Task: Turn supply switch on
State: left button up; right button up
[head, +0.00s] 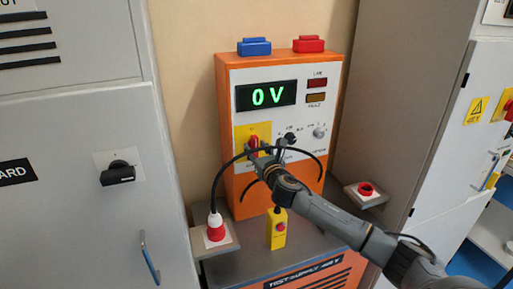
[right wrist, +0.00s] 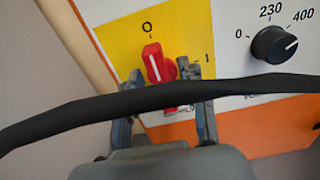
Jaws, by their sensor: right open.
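The supply switch is a red rotary knob on a yellow plate of the orange test supply; it shows in the head view (head: 254,142) and in the right wrist view (right wrist: 154,65). Its handle stands nearly upright, towards the O mark; an I mark is to its right. My right gripper (head: 262,152) is at the knob. In the right wrist view its fingers (right wrist: 163,78) are apart, one on each side of the knob; I cannot tell whether they touch it. A black cable hides the knob's lower part. My left gripper is not in view.
The display (head: 266,95) reads 0 V. A black selector knob (right wrist: 274,45) sits right of the switch. A red-and-white plug (head: 215,227) and a yellow box with a red button (head: 278,229) are in front. Grey cabinets (head: 80,200) flank the supply.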

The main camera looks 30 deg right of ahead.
jog(key=shift+c, duration=0.6)
grip_shut()
jog(key=shift+m, duration=0.5)
jog(key=m, duration=0.3)
jog(key=shift+d, duration=0.15)
jog(key=m, duration=0.4)
jog(key=shift+d+f, duration=0.1)
jog(key=shift+d, duration=0.05)
jog(key=shift+s+d+f+m+b, duration=0.1)
jog(key=shift+m+b, duration=0.05)
jog(key=shift+m, duration=1.5)
jog(key=shift+w+f+m+b, duration=0.1)
jog(key=shift+m+b, duration=0.05)
jog(key=shift+m, duration=1.55)
jog(key=shift+s+d+f+m+b, duration=0.1)
jog(key=shift+m+b, duration=0.05)
jog(key=shift+m, duration=1.5)
